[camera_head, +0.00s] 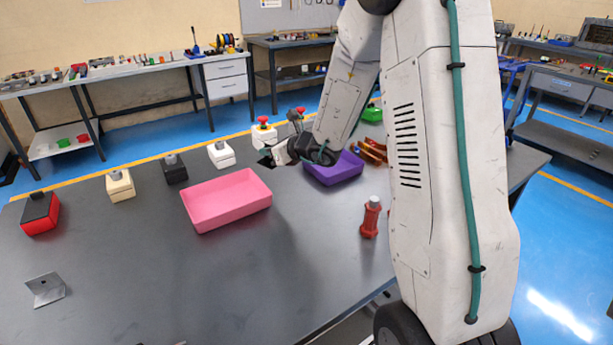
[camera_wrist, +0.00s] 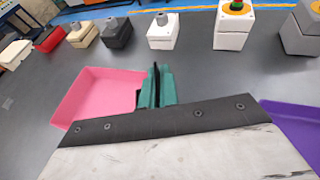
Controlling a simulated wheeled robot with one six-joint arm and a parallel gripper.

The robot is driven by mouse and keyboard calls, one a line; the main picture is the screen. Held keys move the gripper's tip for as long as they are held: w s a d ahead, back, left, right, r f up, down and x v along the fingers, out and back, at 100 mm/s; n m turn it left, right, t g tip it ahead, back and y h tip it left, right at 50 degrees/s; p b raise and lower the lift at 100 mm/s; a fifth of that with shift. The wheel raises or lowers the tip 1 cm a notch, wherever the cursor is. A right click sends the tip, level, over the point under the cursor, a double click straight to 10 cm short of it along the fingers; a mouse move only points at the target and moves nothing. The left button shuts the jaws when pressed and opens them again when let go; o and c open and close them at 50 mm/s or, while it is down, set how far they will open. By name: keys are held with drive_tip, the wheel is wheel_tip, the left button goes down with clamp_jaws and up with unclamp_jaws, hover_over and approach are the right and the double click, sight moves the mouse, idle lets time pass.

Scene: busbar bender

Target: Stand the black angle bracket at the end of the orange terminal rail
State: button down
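My gripper (camera_head: 268,158) is over the table beyond the pink tray, and its tip looks dark in the head view. In the wrist view its teal fingers (camera_wrist: 156,88) are close together. A thin black plate (camera_wrist: 155,72) shows between them and sticks out past their tips; it looks like the black angle bracket, mostly hidden by the fingers. I see no other black bracket. A grey metal angle bracket (camera_head: 46,289) lies on the table at the left. I cannot make out the orange terminal rail; orange-brown pieces (camera_head: 374,149) show partly behind my arm.
A pink tray (camera_head: 228,214) and a purple tray (camera_head: 336,177) stand on the dark table. White, black, cream and red switch boxes line the far side. A red bottle-shaped part (camera_head: 370,217) stands near my arm. The left front of the table is mostly clear.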

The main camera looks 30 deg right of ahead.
drive_tip(key=d, duration=0.4)
hover_over(285, 183)
wheel_tip(285, 183, down, 5)
drive_tip(key=shift+w+f, duration=0.1)
drive_tip(key=shift+f, duration=2.25)
drive_tip(key=shift+f, duration=0.15)
drive_tip(key=c, duration=1.7)
unclamp_jaws()
